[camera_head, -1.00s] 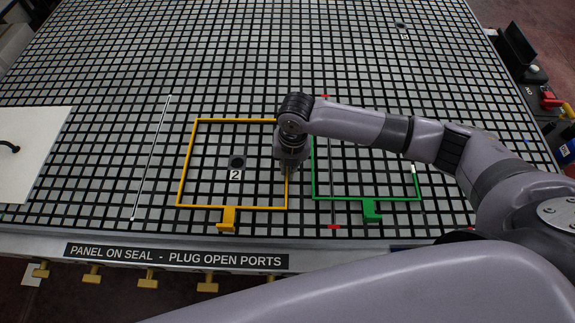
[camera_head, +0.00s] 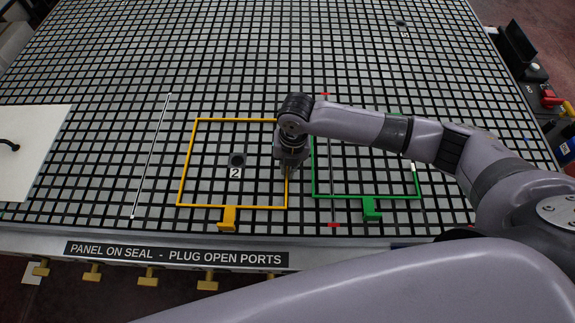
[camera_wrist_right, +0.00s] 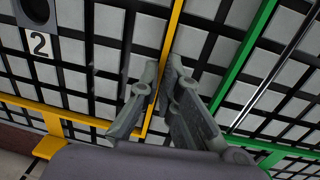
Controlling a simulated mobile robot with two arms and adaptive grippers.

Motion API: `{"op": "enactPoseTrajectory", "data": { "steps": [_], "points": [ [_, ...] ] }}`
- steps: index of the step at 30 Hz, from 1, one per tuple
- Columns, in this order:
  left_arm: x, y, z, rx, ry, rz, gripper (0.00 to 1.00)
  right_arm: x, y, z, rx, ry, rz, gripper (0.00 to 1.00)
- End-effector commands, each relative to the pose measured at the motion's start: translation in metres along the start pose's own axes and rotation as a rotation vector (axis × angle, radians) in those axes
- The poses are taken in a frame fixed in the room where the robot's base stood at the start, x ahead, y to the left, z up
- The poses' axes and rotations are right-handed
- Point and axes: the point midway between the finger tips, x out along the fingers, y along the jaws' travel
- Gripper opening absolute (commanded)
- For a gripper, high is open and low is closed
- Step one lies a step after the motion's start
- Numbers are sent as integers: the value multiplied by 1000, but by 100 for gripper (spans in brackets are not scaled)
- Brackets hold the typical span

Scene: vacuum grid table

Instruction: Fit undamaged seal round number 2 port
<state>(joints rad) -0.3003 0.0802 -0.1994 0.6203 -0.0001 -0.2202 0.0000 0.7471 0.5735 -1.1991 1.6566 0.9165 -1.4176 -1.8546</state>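A yellow rectangular seal (camera_head: 233,207) lies on the grid around the dark round number 2 port (camera_head: 237,159). No damage shows on its visible sides. A green seal (camera_head: 345,196) lies to its right, with a whitish patch on its right side. My right gripper (camera_head: 290,170) is low over the yellow seal's right side. In the right wrist view, the fingertips (camera_wrist_right: 162,62) stand close on either side of the yellow bar (camera_wrist_right: 178,20). I cannot tell if they press on it. The port shows there too (camera_wrist_right: 36,12). My left gripper is out of view.
A thin white line (camera_head: 150,157) lies left of the yellow seal, and a white panel (camera_head: 33,150) farther left. A number 5 port (camera_head: 402,24) sits far back. Dark equipment (camera_head: 515,45) stands beyond the table's right edge. The grid behind the seals is clear.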

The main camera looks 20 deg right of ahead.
Motion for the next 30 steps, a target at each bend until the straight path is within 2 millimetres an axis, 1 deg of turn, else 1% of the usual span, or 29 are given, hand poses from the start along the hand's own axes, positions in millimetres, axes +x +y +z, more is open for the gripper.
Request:
{"op": "enactPoseTrajectory", "data": {
  "steps": [9,29,30],
  "points": [
    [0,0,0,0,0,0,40,0,0,0,0,0,1,0],
    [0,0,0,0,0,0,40,9,-2,-2,0,5,-3,0],
    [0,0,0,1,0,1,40,10,-2,-2,0,6,-4,5]
  ]
}}
